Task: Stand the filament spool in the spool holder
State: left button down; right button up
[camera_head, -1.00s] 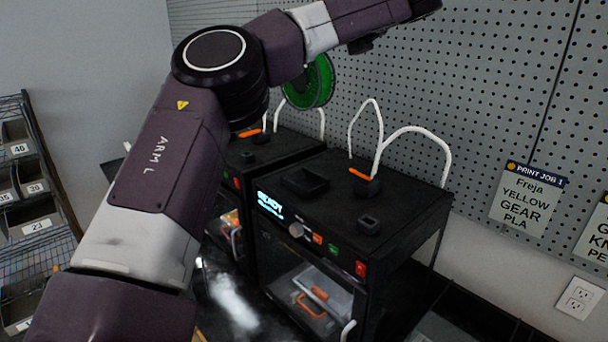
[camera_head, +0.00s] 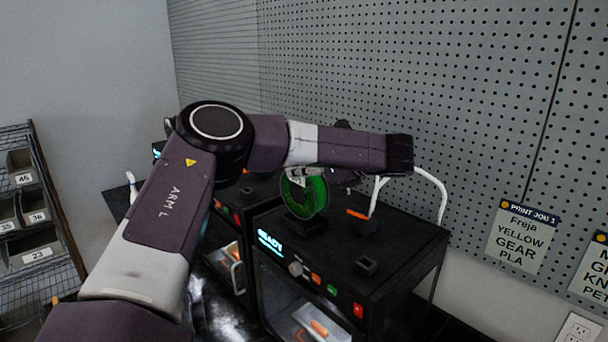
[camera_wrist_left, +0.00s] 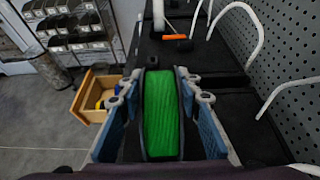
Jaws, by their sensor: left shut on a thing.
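The filament spool (camera_head: 313,196), green with dark flanges, stands upright over the printer top in the head view. My left gripper (camera_head: 299,174) is shut on it near its upper part. In the left wrist view the green spool (camera_wrist_left: 161,115) sits between the two blue-padded fingers of the gripper (camera_wrist_left: 160,130). The black spool holder (camera_head: 302,228) lies right under the spool on the printer top. The spool's lower edge meets or overlaps the holder in the picture; I cannot tell if it rests inside. My right gripper is out of view.
The black printer (camera_head: 385,255) has a lit READY display and coloured buttons. White tubes (camera_head: 440,190) arch up behind, close to my left arm. A pegboard (camera_head: 480,120) stands behind. A bin shelf (camera_head: 35,225) stands left.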

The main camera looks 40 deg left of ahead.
pick_arm(q)
notch_tip(320, 180, down, 2)
jog(key=shift+a+f, duration=0.1)
jog(key=shift+f, duration=0.25)
jog(key=c, duration=1.4)
grip_release()
